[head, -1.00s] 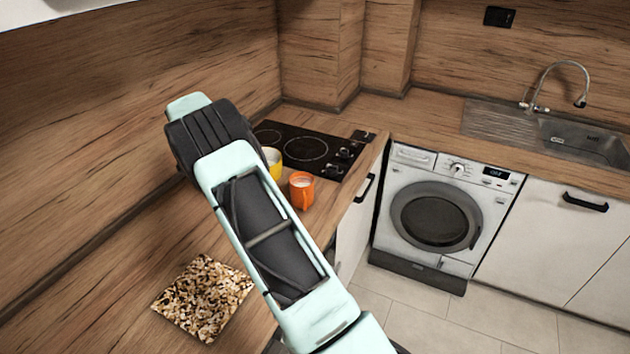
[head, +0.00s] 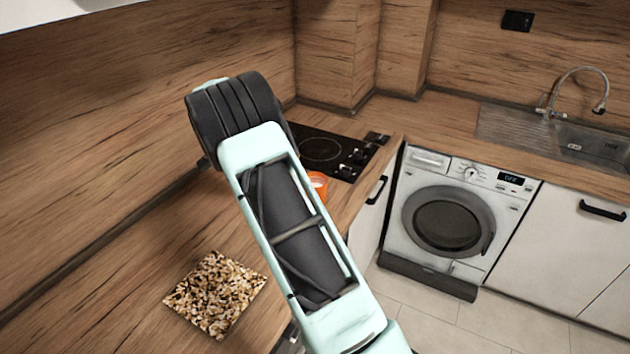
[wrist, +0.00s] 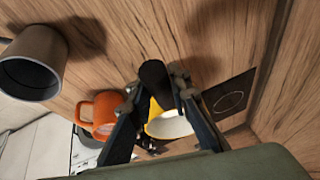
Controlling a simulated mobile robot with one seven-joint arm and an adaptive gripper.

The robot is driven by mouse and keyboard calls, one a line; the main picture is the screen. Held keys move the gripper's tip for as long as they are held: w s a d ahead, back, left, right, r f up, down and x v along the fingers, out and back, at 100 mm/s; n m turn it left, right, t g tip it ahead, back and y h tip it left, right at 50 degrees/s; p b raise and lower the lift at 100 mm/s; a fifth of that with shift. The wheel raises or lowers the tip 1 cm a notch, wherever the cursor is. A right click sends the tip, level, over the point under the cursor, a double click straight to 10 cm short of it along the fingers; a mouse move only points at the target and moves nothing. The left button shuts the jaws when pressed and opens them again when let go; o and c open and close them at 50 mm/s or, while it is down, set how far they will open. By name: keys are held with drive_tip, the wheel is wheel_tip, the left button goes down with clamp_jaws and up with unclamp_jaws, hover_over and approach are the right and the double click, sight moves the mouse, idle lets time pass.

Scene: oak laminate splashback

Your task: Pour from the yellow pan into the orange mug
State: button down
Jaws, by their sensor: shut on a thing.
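In the wrist view, my gripper (wrist: 155,82) is shut on the black handle of the yellow pan (wrist: 154,112). The pan's pale inside (wrist: 170,126) shows between the fingers; I cannot tell how far it tilts or what it holds. The orange mug (wrist: 84,112) is beside the pan, left of the gripper in this view, partly covered by a finger. In the head view, only the right edge of the orange mug (head: 319,183) shows past my arm. The pan and my fingers are hidden behind the arm there.
A grey tapered cup (wrist: 40,48) is at the wrist view's upper left. The black hob (head: 322,148) lies behind the mug. A speckled board (head: 215,293) lies on the counter in front. A wooden wall borders the counter's left; a washing machine (head: 447,222) stands right.

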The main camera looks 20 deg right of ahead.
drive_tip(key=s+t, duration=0.1)
drive_tip(key=s+d+r+t+y+b, duration=0.1)
drive_tip(key=s+d+r+t+b, duration=0.1)
drive_tip(key=shift+s+d+m+y, duration=0.25)
drive_tip(key=shift+s+m+y, duration=0.05)
drive_tip(key=shift+s+y, duration=0.1)
drive_tip(key=shift+s+d+r, duration=0.15)
idle(0.4)
drive_tip(key=shift+s+d+r+m+t+y+p, duration=0.2)
drive_tip(key=shift+s+d+r+t+p, duration=0.1)
drive_tip(key=shift+s+r+t+p, duration=0.2)
drive_tip(key=shift+s+d+r+m+t+y+p, duration=0.1)
drive_tip(key=shift+s+d+r+t+y+p, duration=0.15)
drive_tip(key=shift+s+r+t+p, duration=0.25)
idle(1.3)
drive_tip(key=shift+s+d+r+t+y, duration=0.35)
drive_tip(key=shift+s+d+t, duration=0.1)
drive_tip(key=shift+t, duration=0.25)
idle(1.8)
drive_tip(key=shift+s+d+f+m+t, duration=0.15)
drive_tip(key=shift+s+f+m+t, duration=0.25)
drive_tip(key=shift+f+t, duration=0.2)
idle(1.3)
